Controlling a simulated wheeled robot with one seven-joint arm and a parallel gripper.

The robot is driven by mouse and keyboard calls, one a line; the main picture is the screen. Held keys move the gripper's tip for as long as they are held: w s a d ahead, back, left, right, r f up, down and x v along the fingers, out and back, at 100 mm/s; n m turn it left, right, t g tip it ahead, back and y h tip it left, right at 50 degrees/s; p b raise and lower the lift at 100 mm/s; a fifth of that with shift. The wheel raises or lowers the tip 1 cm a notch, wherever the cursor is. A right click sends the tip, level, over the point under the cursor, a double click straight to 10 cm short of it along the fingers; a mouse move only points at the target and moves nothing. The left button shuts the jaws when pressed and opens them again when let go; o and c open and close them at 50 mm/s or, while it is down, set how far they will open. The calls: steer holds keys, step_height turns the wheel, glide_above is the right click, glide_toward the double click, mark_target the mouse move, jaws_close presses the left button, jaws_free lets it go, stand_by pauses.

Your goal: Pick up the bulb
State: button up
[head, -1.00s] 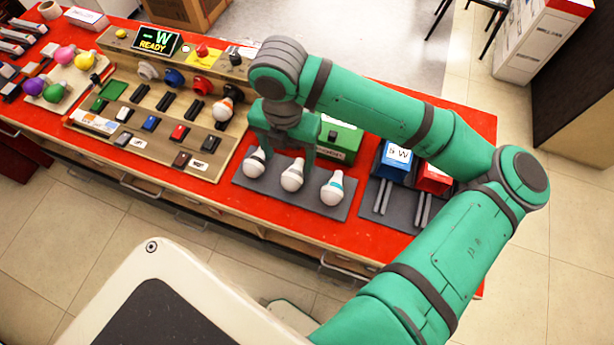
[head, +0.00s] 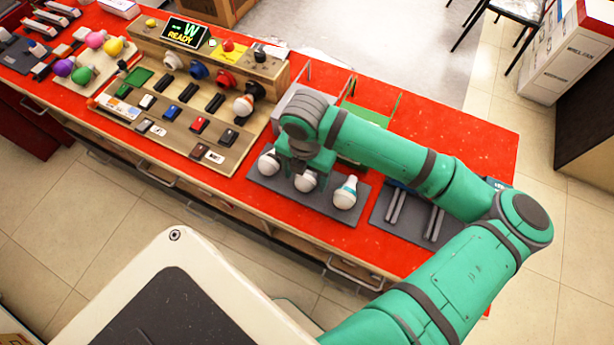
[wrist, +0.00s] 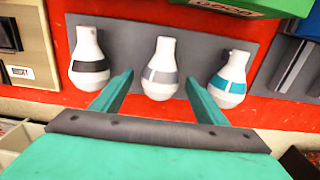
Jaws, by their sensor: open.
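Three white bulbs stand in a row on a dark grey mat (head: 262,186). In the wrist view, the left bulb (wrist: 88,58) has a black band, the middle bulb (wrist: 161,70) a grey band, and the right bulb (wrist: 230,78) a teal band. My gripper (wrist: 158,82) is open and empty, its fingers on either side of the middle bulb in that view. In the head view, my gripper (head: 306,168) is over the middle bulb (head: 305,182) and hides its upper part. Contact cannot be told. The left bulb (head: 268,163) and right bulb (head: 345,193) stand clear.
A wooden panel (head: 140,108) with switches and a READY display (head: 187,33) is to the left. Coloured bulbs (head: 95,40) are far left.

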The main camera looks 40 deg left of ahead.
steer(key=c, duration=1.1)
steer(key=shift+c, duration=0.2)
